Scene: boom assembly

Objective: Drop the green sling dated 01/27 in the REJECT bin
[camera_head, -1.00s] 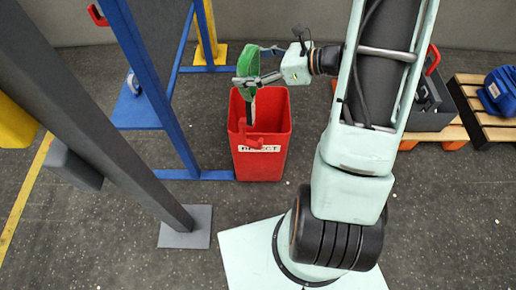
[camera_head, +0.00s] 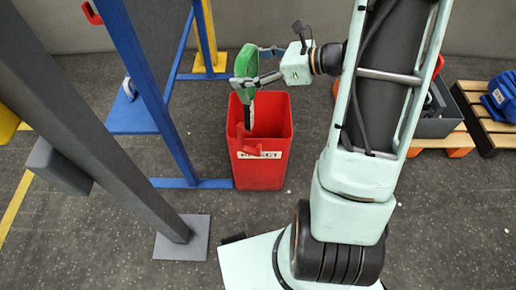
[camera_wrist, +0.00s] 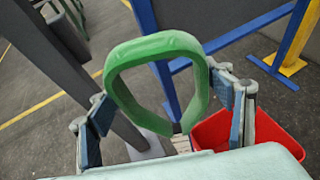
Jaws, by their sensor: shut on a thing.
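The green sling (camera_head: 243,66) is a loop held in my gripper (camera_head: 262,66) above the red bin (camera_head: 262,172). A dark strap hangs from it towards the bin's mouth. The bin's front has a white label that appears to read REJECT. In the wrist view the green loop (camera_wrist: 153,45) stands upright between the two fingers of my gripper (camera_wrist: 165,118). A small pale tag (camera_wrist: 182,144) shows at its lower part; its date is not readable. The bin (camera_wrist: 265,132) shows below and to the right. A red part near the bin's front rim cannot be clearly identified.
A blue frame (camera_head: 165,110) stands just left of the bin, with a grey post (camera_head: 100,140) nearer. Floor in front of the bin is clear.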

